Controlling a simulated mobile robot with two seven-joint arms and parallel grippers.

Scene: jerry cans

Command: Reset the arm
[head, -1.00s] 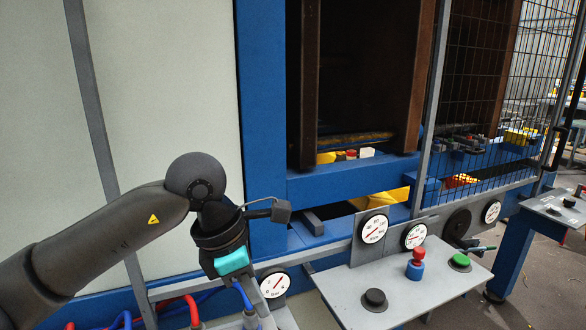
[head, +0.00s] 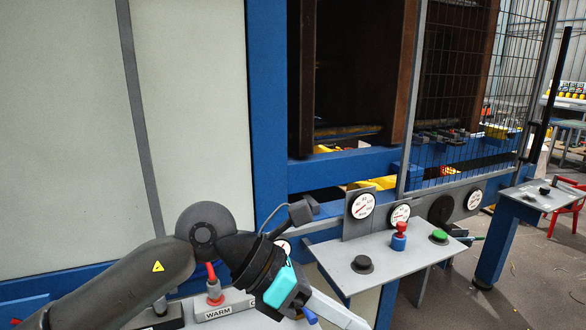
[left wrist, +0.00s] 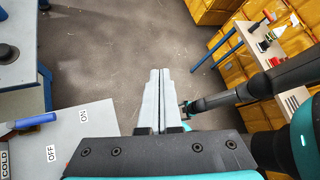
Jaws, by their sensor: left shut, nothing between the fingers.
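My left arm comes in from the lower left of the head view. My left gripper (head: 345,316) points down and right, low in front of the control panel. In the left wrist view its two grey fingers (left wrist: 160,92) lie flat together, with nothing between them and grey floor beyond. A dark arm with teal parts, which looks like my right one, reaches in from the right of the left wrist view. Its end is small and partly behind my left fingers, so its jaws cannot be made out.
A grey console (head: 385,262) carries a black button, a red-topped blue knob (head: 399,236) and a green button (head: 439,236). A panel marked WARM (head: 218,311) lies beside my left wrist. A blue-framed machine stands behind. Open floor (head: 530,265) lies to the right.

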